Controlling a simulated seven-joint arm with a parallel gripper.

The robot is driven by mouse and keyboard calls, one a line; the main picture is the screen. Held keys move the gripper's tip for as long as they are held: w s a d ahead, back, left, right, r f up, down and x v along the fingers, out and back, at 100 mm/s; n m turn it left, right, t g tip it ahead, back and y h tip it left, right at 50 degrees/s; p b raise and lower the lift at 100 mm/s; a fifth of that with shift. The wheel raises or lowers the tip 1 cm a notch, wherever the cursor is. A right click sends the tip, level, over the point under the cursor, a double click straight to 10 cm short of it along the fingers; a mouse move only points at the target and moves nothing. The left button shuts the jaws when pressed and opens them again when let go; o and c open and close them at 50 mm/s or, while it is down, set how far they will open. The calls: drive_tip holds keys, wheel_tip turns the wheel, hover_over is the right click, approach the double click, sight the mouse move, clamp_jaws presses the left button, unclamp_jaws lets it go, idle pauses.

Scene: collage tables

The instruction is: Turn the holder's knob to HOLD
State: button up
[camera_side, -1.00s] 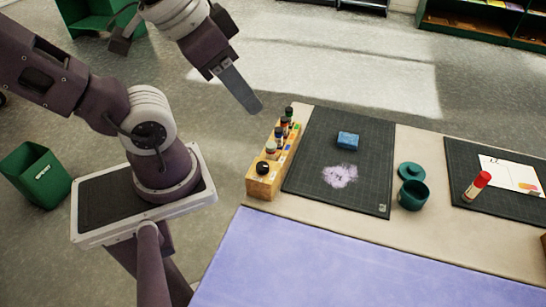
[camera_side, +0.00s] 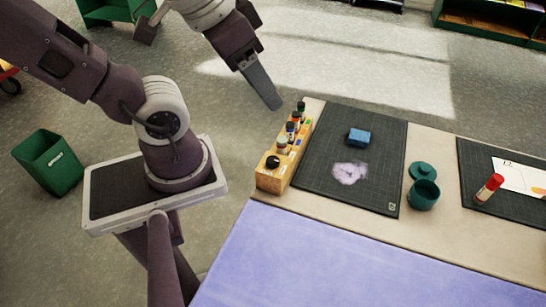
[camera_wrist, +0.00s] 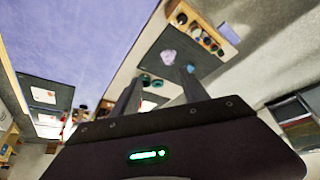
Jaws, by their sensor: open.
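The wooden holder (camera_side: 268,183) stands on the left edge of the table, with several small bottles (camera_side: 294,126) in a row. Its round black knob (camera_side: 273,162) is on top at the near end. The knob's pointer and any HOLD marking are too small to read. In the wrist view the holder (camera_wrist: 206,36) is at the top, seen at an angle. My gripper (camera_side: 274,104) is in the air above and left of the holder in the side view, clear of it. Its two fingers (camera_wrist: 160,90) are apart in the wrist view, with nothing between them.
A dark mat (camera_side: 335,130) right of the holder bears a blue block (camera_side: 359,137) and a pale powdery patch (camera_side: 350,173). Further right are a teal pot (camera_side: 424,196), its lid (camera_side: 422,170), and a second mat with a red-capped stick (camera_side: 489,188).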

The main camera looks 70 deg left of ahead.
drive_tip(key=w+a+f+n+g, duration=0.3)
drive_tip(key=w+a+f+n, duration=0.1)
drive_tip(key=w+f+n, duration=0.15)
drive_tip(key=n+g+h, duration=0.2)
drive_tip(key=n+h, duration=0.3)
drive_tip(key=n, duration=0.7)
approach(272, 159)
drive_tip(key=f, duration=0.1)
drive_tip(key=x, duration=0.7)
drive_tip(key=shift+w+d+f, duration=0.15)
drive_tip(key=shift+d+f, duration=0.05)
drive_tip(key=shift+d, duration=0.15)
clamp_jaws()
